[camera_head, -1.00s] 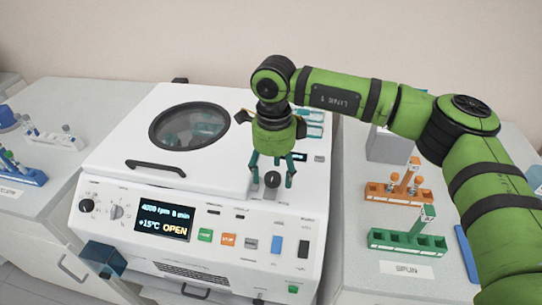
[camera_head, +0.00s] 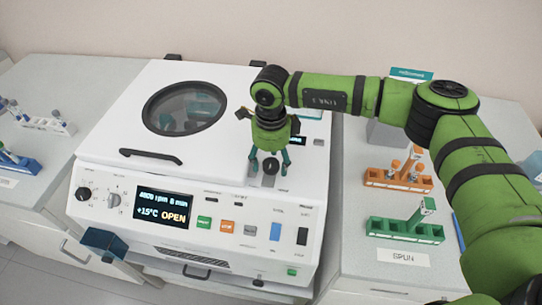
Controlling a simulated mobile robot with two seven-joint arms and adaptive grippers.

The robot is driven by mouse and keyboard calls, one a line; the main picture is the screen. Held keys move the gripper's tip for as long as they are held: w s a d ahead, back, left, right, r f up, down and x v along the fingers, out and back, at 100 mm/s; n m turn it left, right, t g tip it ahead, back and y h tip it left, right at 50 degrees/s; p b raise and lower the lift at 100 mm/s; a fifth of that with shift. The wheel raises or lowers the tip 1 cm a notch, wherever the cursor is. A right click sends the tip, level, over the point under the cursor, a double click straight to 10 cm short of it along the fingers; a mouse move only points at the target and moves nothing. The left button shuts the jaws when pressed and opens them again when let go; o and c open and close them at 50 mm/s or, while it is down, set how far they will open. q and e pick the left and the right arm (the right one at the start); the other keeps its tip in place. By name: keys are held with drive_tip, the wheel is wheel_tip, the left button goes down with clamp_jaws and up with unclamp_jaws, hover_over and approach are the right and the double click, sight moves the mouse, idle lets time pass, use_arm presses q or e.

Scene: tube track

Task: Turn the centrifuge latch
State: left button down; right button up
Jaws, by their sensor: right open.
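The white centrifuge (camera_head: 235,115) stands in the middle with its lid down and a dark round window (camera_head: 185,108) in it. Its display (camera_head: 163,207) reads OPEN. A small dark round knob, apparently the latch (camera_head: 270,166), sits near the front right of the top. My right gripper (camera_head: 270,158) points down over this knob with its teal fingers open, one on each side of it. Whether the fingers touch the knob cannot be told. My left gripper is not in view.
A green rack (camera_head: 405,230) and an orange rack (camera_head: 398,179) stand on the right counter, beside a SPUN label (camera_head: 402,257). A blue rack (camera_head: 18,164) and a white rack (camera_head: 50,125) stand on the left counter. A black lid handle (camera_head: 150,157) lies left of my gripper.

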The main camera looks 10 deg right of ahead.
drive_tip(key=shift+s, duration=0.1)
drive_tip(key=c, duration=1.1)
drive_tip(key=shift+c, duration=0.2)
